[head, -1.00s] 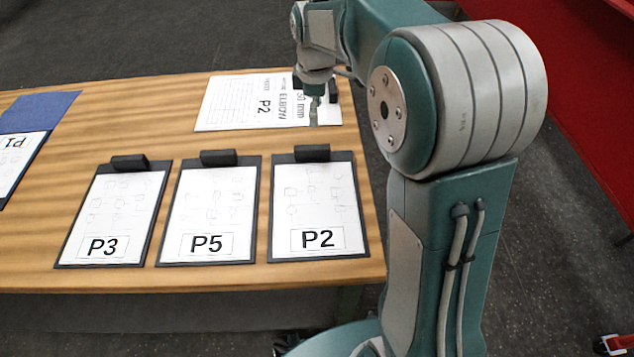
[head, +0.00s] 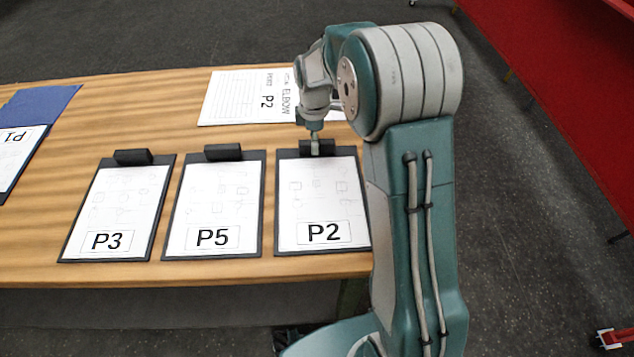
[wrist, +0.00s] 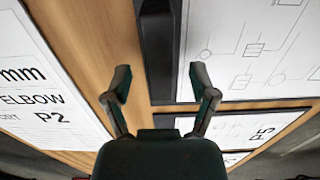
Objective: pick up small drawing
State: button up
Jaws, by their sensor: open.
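Three small drawings on dark clipboards lie side by side on the table. They are marked P3 (head: 122,205), P5 (head: 212,205) and P2 (head: 318,205), each with a dark block clip at its far edge. My gripper (head: 316,146) is over the clip of the P2 clipboard. In the wrist view my gripper (wrist: 160,84) is open and empty, its two fingers on either side of that clipboard's dark clip edge (wrist: 158,50). The P2 sheet (wrist: 250,45) fills the right there, with the P5 clipboard (wrist: 245,130) below it. Contact with the clip cannot be told.
A large white ELBOW P2 sheet (head: 240,97) lies behind the clipboards, partly hidden by my arm. A blue folder (head: 42,105) and a P1 sheet (head: 15,150) lie at the left. Bare wooden table (head: 140,115) shows between them. A red wall (head: 560,70) stands at the right.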

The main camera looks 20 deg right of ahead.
jog(key=shift+f, duration=0.45)
jog(key=shift+d, duration=0.45)
grip_shut()
jog(key=shift+a, duration=0.2)
